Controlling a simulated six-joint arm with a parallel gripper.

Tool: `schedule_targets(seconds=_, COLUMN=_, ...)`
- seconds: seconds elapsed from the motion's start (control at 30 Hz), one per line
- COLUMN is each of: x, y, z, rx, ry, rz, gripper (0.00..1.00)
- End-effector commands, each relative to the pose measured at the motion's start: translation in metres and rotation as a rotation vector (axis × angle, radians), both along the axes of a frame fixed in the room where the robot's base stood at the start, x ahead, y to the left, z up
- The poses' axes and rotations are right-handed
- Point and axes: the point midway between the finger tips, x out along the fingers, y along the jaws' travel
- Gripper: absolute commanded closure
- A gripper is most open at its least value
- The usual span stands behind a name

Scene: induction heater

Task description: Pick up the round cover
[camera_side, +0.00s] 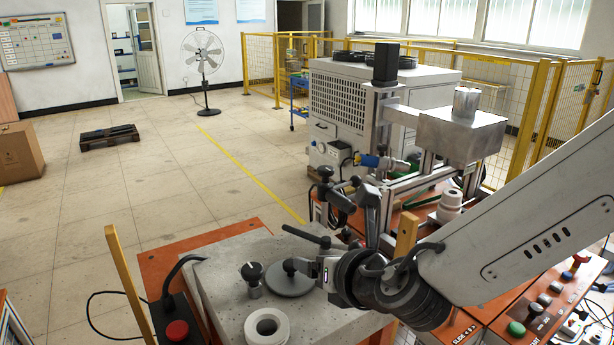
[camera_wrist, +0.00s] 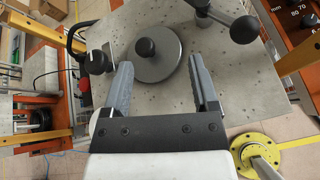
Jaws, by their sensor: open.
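The round cover (camera_side: 292,284) is a flat grey disc with a black knob on top. It lies on the grey speckled stone slab at the front of the side view. In the wrist view the cover (camera_wrist: 168,68) lies ahead, with its knob left of centre between the fingers. My gripper (camera_wrist: 160,66) is open, one finger on each side of the cover's near part. In the side view my gripper (camera_side: 312,268) is just right of the knob, low over the cover. I cannot tell whether the fingers touch it.
A smaller black-knobbed piece (camera_side: 253,280) stands left of the cover, and a white ring (camera_side: 267,328) lies in front. A black-handled lever (camera_side: 308,236) rises behind the cover. A red button box (camera_side: 177,328) sits left of the slab (camera_side: 215,262).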

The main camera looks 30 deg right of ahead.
Motion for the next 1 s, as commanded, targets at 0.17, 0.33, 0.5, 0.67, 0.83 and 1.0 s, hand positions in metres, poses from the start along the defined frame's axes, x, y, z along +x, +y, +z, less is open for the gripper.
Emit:
schedule_targets(seconds=0.17, x=-0.01, y=0.014, z=-0.006, rx=-0.218, ry=-0.061, rz=0.147, gripper=0.24)
schedule_targets(seconds=0.33, x=-0.013, y=0.018, z=-0.007, rx=-0.281, ry=-0.082, rz=0.189, gripper=0.24)
schedule_targets(seconds=0.5, x=-0.01, y=0.018, z=-0.007, rx=-0.28, ry=-0.082, rz=0.189, gripper=0.24)
schedule_targets(seconds=0.67, x=0.0, y=0.018, z=-0.011, rx=-0.279, ry=-0.081, rz=0.185, gripper=0.24)
schedule_targets(seconds=0.83, x=0.01, y=0.018, z=-0.016, rx=-0.278, ry=-0.08, rz=0.184, gripper=0.24)
schedule_targets(seconds=1.0, x=0.012, y=0.018, z=-0.016, rx=-0.276, ry=-0.081, rz=0.187, gripper=0.24)
